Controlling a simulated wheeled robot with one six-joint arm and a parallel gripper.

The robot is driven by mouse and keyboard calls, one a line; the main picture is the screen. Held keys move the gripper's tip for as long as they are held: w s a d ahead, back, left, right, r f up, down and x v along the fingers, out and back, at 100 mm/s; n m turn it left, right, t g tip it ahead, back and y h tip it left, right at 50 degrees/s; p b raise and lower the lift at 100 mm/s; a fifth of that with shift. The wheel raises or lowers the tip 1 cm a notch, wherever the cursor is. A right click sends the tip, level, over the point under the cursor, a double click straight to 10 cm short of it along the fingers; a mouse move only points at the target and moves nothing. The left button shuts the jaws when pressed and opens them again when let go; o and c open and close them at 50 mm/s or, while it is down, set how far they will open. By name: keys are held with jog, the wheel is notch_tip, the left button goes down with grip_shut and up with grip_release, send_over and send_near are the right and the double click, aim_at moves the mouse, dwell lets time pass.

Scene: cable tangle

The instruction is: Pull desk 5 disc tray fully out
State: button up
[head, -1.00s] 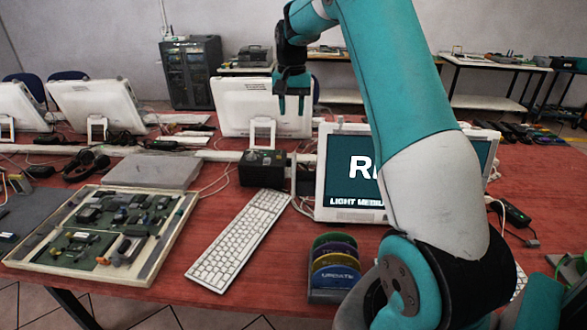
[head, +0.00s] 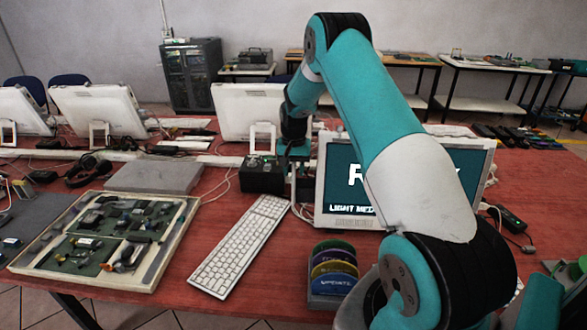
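My gripper (head: 293,162) points down beside the left edge of the lit monitor (head: 335,195), near the right end of a small black box (head: 262,175). Its fingertips are small and dark against the things behind, so I cannot tell whether they are apart or touch anything. The monitor stands on the red desk and my arm covers much of its screen. I cannot make out a disc tray for certain; the black box may be the disc drive, but no extended tray shows clearly on it.
A rack of upright coloured discs (head: 333,272) stands in front of the monitor. A white keyboard (head: 240,245) lies left of it. A framed board of parts (head: 150,262), a grey flat case (head: 153,177) and cables lie further left. Red desk (head: 280,265) is bare between keyboard and rack.

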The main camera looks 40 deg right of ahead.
jog(key=shift+f, duration=0.3)
grip_shut()
jog(key=w+a+b, duration=0.1)
jog(key=w+a, duration=0.3)
jog(key=shift+w+a, duration=0.15)
jog(key=shift+w, duration=0.25)
grip_release()
notch_tip(320, 180, up, 18)
jog(key=b, duration=0.2)
jog(key=shift+f+b, duration=0.25)
jog(key=shift+b, duration=0.1)
